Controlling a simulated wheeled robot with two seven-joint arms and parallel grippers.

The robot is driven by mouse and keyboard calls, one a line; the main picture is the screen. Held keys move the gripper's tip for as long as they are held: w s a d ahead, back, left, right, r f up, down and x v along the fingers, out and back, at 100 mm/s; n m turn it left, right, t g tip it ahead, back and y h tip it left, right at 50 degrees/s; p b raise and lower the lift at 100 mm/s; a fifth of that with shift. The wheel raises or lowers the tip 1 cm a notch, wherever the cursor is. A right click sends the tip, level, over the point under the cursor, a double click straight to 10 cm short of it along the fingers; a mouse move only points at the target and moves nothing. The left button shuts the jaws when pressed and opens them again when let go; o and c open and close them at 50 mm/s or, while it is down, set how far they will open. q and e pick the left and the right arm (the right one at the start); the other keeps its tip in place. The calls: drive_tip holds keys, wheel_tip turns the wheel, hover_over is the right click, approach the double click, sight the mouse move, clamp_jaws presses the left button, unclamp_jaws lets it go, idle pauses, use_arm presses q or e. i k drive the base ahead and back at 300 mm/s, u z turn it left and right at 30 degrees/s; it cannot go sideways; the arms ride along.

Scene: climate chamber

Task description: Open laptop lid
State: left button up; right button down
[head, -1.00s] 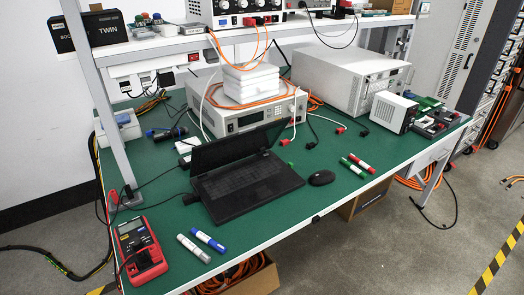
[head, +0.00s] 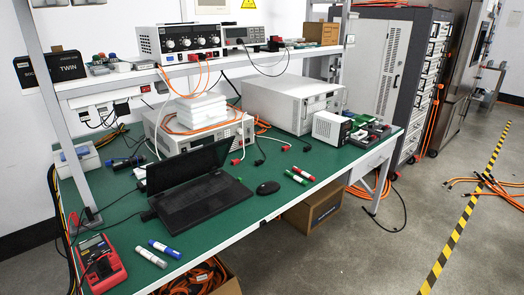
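The black laptop (head: 197,190) stands on the green-topped workbench (head: 226,221), left of the middle of the head view. Its lid (head: 186,165) is raised from the keyboard base (head: 203,200), with the dark screen side facing the front. The lid's angle looks close to upright, though I cannot tell it exactly. Neither of my grippers shows in the head view.
A black mouse (head: 268,188) lies right of the laptop. Markers (head: 299,175) lie beyond it, and two more (head: 157,252) lie in front. A red multimeter (head: 101,264) is at the front left. Instruments (head: 293,101) fill the back.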

sight(163, 175)
drive_tip(key=z, duration=0.2)
drive_tip(key=i, duration=1)
drive_tip(key=u, duration=2.2)
